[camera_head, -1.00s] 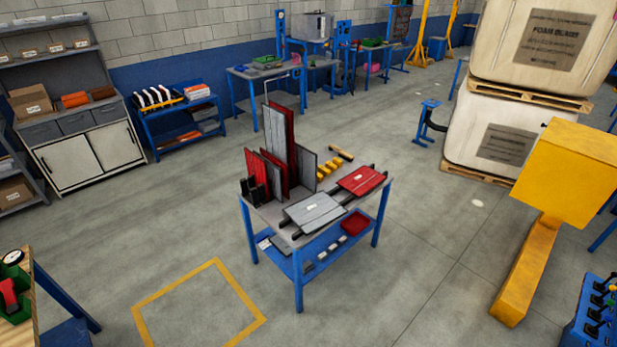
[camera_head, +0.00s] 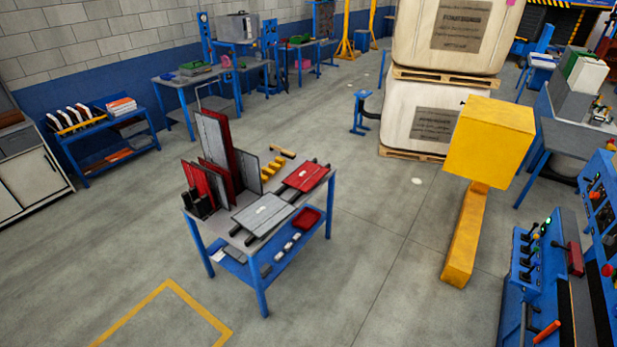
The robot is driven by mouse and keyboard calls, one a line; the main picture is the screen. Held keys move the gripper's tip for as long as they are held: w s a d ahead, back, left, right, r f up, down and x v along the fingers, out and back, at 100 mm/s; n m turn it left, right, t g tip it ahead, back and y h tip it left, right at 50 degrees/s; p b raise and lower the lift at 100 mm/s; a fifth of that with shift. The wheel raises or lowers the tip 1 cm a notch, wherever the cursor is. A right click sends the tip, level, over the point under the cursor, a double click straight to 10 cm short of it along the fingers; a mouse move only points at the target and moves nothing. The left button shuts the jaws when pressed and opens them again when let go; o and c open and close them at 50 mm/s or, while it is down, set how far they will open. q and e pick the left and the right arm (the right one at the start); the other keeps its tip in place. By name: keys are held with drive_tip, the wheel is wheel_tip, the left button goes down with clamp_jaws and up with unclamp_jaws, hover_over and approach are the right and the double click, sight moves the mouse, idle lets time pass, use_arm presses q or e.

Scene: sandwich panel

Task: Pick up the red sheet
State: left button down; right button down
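A red sheet (camera_head: 305,177) lies flat on dark supports at the right end of the blue-legged table (camera_head: 327,181). A grey sheet (camera_head: 262,214) lies flat beside it, nearer to me. More red sheets (camera_head: 221,140) and grey sheets stand upright in a rack at the table's left end. They partly hide one another. Neither of my grippers shows in this view.
A yellow post with a box-shaped head (camera_head: 488,140) stands to the right of the table. A blue control console (camera_head: 545,260) is at the lower right. A yellow floor outline (camera_head: 205,312) and open floor lie in front.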

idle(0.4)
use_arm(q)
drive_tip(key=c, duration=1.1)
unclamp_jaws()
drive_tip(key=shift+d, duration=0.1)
